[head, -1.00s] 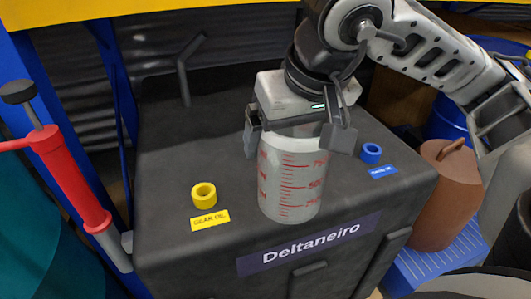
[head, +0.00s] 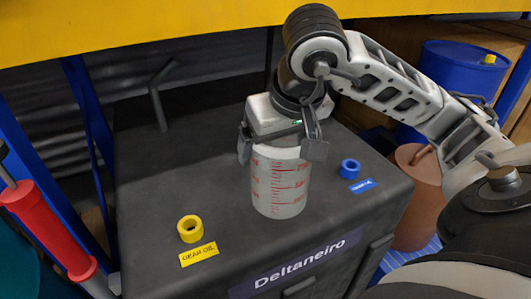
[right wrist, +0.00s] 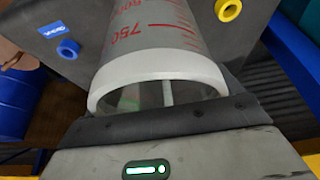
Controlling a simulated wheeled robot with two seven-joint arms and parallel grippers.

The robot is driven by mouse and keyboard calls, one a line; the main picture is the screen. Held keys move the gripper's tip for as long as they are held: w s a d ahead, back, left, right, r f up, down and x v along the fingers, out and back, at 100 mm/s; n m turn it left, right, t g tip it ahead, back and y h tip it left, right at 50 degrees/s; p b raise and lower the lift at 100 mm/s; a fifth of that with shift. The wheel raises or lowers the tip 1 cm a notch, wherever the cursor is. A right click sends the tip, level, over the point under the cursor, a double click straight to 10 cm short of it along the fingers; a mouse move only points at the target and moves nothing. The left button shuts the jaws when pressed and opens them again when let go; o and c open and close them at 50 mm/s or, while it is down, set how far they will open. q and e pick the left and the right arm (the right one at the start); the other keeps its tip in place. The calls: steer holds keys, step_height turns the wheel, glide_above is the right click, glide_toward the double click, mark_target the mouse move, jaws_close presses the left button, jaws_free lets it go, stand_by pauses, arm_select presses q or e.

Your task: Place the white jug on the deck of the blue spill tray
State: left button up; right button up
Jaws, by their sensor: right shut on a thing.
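The white jug (head: 279,185), a translucent beaker-like vessel with red volume marks, is upright over the top of a dark cabinet. My right gripper (head: 280,150) is shut on its upper part. In the right wrist view the jug (right wrist: 160,50) shows its pale rim close to the gripper. I cannot tell whether its base touches the cabinet or hangs just above. The blue spill tray (head: 398,260) is low at the right, beyond the cabinet; only a ribbed strip of it shows, the rest hidden by my arm and the cabinet. My left gripper is out of view.
The dark cabinet (head: 150,215) carries a yellow ring (head: 190,229) and a blue ring (head: 349,169). A brown lidded container (head: 415,215) stands at the tray. A blue drum (head: 455,75) is behind it. A red pump (head: 45,225) is at left; a yellow beam crosses the top.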

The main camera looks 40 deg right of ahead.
steer(key=w+d+f+p, duration=0.1)
steer(key=w+d+f, duration=0.2)
steer(key=w+f, duration=0.4)
step_height(320, 180, down, 3)
steer(key=shift+d+f, duration=0.15)
steer(key=shift+d, duration=0.1)
steer(key=shift+f+b, duration=0.35)
steer(key=o, duration=1.2)
steer(key=shift+s+r, duration=0.1)
steer(key=shift+r, duration=0.05)
steer(key=shift+c, duration=0.2)
